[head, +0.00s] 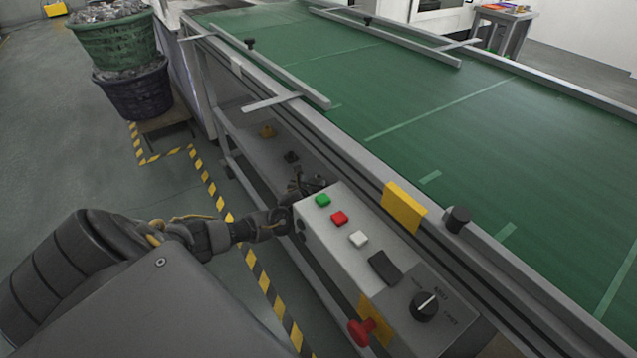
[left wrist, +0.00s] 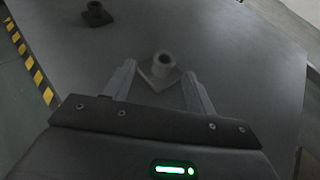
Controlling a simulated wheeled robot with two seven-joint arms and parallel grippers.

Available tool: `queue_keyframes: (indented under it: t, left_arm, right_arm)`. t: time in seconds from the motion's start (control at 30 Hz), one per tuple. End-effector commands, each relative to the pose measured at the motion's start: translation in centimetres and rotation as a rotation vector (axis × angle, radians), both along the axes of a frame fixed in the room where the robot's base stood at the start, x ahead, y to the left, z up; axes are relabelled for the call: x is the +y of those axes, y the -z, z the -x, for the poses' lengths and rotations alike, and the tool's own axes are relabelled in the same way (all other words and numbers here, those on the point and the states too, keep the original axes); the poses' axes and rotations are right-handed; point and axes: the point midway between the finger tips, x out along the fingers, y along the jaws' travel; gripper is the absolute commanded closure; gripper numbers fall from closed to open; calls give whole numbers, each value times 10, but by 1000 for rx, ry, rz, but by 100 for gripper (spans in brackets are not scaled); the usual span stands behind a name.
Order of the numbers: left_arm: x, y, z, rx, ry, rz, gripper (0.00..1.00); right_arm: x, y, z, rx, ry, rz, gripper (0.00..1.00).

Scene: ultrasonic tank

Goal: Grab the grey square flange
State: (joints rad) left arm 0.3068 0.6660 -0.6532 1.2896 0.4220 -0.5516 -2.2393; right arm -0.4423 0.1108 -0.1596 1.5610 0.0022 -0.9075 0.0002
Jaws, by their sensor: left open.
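The grey square flange (left wrist: 161,72) stands on a flat shelf in the left wrist view, its round collar up and its square base turned at an angle. My left gripper (left wrist: 158,69) is open, with one finger on each side of the flange and visible gaps between. I see no grip on it. In the head view my left gripper (head: 308,182) is low beside the conveyor, behind the control box, and I cannot make out the flange there. My right gripper is not in view.
A dark part (head: 291,157) and a brown-orange part (head: 267,131) stand farther along the shelf. A dark part (left wrist: 97,14) also shows at the left wrist view's top. The control box (head: 350,262) is close to my left gripper. The green conveyor (head: 440,130) runs above the shelf.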

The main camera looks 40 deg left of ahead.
Motion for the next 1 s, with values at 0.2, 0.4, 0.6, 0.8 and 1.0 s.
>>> queue_keyframes:
  t: [0.2, 0.4, 0.6, 0.8, 1.0]
  left_arm:
    - [6, 14, -30, -2, -2, 3, 44]
    - [12, 19, -43, -1, 0, 2, 44]
    - [12, 19, -44, -1, 1, 1, 44]
    - [12, 18, -43, -1, 1, 1, 68]
    - [12, 19, -43, -1, 1, 1, 94]
  right_arm:
    - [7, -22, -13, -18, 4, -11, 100]
    - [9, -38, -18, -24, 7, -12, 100]
    - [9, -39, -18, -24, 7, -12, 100]
    - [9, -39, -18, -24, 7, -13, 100]
    - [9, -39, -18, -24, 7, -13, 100]
